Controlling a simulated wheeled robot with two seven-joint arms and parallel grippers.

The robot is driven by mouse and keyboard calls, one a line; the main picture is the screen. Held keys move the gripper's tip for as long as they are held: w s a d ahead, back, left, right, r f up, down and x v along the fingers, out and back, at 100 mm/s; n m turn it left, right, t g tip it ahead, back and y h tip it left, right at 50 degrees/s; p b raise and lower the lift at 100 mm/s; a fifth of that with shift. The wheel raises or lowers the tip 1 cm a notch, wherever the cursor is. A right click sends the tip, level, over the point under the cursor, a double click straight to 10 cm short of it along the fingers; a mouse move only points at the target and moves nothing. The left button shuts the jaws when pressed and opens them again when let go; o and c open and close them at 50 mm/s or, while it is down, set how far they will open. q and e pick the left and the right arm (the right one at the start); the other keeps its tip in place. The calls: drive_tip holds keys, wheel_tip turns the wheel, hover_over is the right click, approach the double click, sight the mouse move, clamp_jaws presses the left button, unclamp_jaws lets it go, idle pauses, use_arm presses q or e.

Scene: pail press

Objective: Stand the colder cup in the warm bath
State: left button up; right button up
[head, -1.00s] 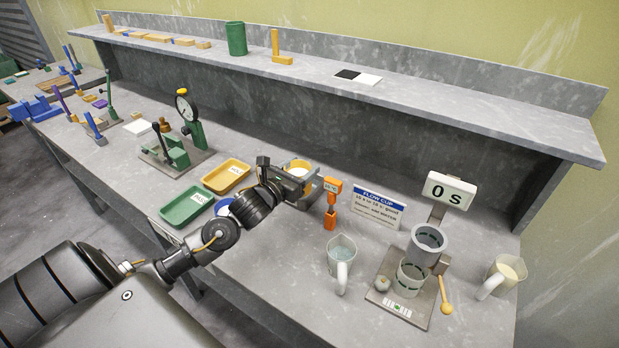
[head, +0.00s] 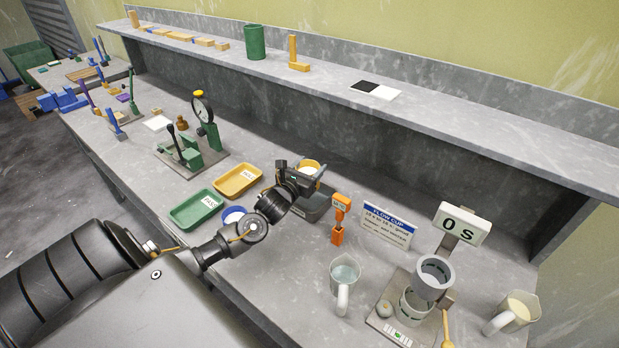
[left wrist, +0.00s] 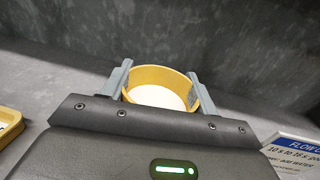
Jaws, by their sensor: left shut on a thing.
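My left gripper (head: 305,176) is shut on a yellow cup (head: 311,167) with pale contents. In the left wrist view the fingers (left wrist: 158,85) grip the yellow cup (left wrist: 165,75) from both sides, and it looks upright. In the head view it is up off the bench, by a grey open-topped container (head: 322,206), likely the bath, partly hidden by the gripper. A blue-rimmed cup (head: 232,215) with pale contents stands left of my arm, partly hidden. An orange gauge (head: 340,220) with a small display, unreadable here, stands right of the container. My right gripper is not in view.
Green (head: 198,209) and yellow (head: 238,181) trays lie left of the gripper. A flow cup sign (head: 387,226), a clear jug (head: 345,275), a flow cup stand (head: 415,300) and a pale-filled jug (head: 514,312) are at right. A shelf (head: 430,105) runs behind.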

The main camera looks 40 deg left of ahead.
use_arm(q)
wheel_tip(320, 180, down, 4)
drive_tip(key=shift+r+p, duration=0.1)
drive_tip(key=shift+p, duration=0.3)
drive_tip(key=shift+s+f, duration=0.1)
drive_tip(key=shift+f, duration=0.15)
